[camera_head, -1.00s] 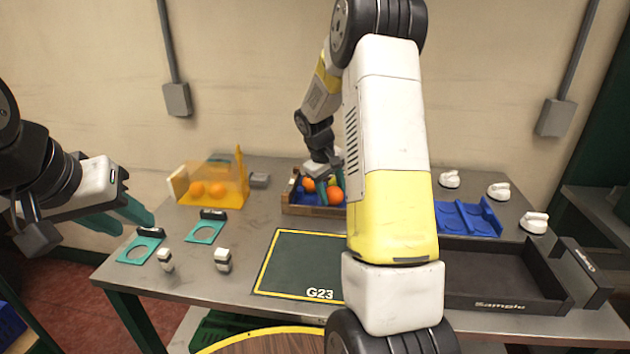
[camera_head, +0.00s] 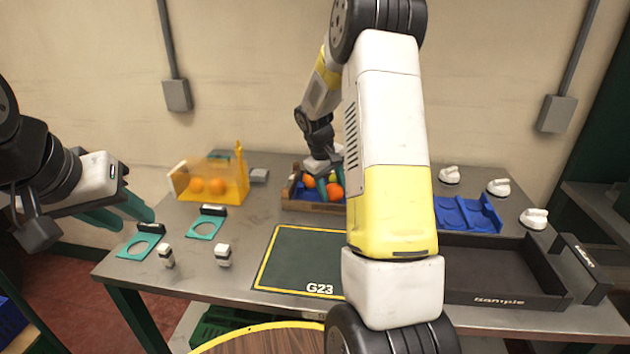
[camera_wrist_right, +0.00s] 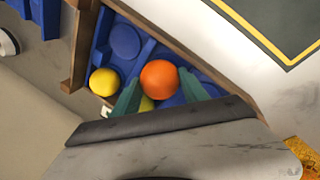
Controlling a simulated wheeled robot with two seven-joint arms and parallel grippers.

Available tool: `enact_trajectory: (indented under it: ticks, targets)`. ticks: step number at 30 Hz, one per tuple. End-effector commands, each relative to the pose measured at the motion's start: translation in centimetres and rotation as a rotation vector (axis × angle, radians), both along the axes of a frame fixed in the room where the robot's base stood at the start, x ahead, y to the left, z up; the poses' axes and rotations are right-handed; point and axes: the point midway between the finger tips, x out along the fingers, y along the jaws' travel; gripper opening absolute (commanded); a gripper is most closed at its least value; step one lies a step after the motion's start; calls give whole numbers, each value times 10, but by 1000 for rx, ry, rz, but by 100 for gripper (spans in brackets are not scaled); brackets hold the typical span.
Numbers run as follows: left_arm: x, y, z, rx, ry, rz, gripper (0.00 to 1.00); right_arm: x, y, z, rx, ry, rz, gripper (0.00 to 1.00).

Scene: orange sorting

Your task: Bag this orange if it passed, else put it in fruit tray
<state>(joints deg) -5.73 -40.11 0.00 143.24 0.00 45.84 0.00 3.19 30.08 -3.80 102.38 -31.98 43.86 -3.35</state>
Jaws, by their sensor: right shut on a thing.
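The fruit tray is a wooden crate (camera_head: 318,208) with a blue insert, at the back middle of the table; its wooden wall (camera_wrist_right: 190,45) also shows in the right wrist view. My right gripper (camera_head: 322,186) reaches down into it. In the right wrist view its green fingers stand on either side of an orange (camera_wrist_right: 159,79), shut on it, low over the blue insert. A yellow fruit (camera_wrist_right: 104,81) lies beside it, and another is partly hidden behind a finger. The translucent orange bag (camera_head: 228,186) stands at the back left with oranges inside. My left gripper (camera_head: 120,216) is open and empty at the left.
My right arm hides part of the middle. A dark mat marked G23 (camera_head: 300,262) lies in front of the crate. A black tray (camera_head: 490,290) and a blue holder (camera_head: 465,214) are at right. Teal ring plates (camera_head: 205,228) and small white-topped pieces (camera_head: 223,256) lie at left.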

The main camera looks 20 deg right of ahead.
Motion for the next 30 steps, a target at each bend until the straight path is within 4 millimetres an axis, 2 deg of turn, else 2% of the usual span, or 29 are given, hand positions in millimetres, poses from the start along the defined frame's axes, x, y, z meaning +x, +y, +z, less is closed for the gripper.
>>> enact_trajectory:
  ticks: [9, 10, 13, 22, 23, 25, 30]
  targets:
    - [0, 0, 0, 0, 0, 0, 36, 0, 0, -3, 0, 0, 0, 8]
    - [0, 0, 0, 0, 0, 0, 36, 0, 0, -3, 0, 0, 0, 55]
    - [0, 0, 0, 0, 0, 0, 36, 0, 0, -3, 0, 0, 0, 75]
    - [0, 0, 0, 0, 0, 0, 36, -1, 2, -4, 2, 3, 1, 77]
    - [0, 0, 0, 0, 0, 0, 36, -1, 2, -4, 2, 4, 1, 71]
    - [0, 0, 0, 0, 0, 0, 36, -1, 2, -4, 3, 5, 2, 83]
    - [0, 0, 0, 0, 0, 0, 36, -2, 3, -5, 3, 6, 2, 85]
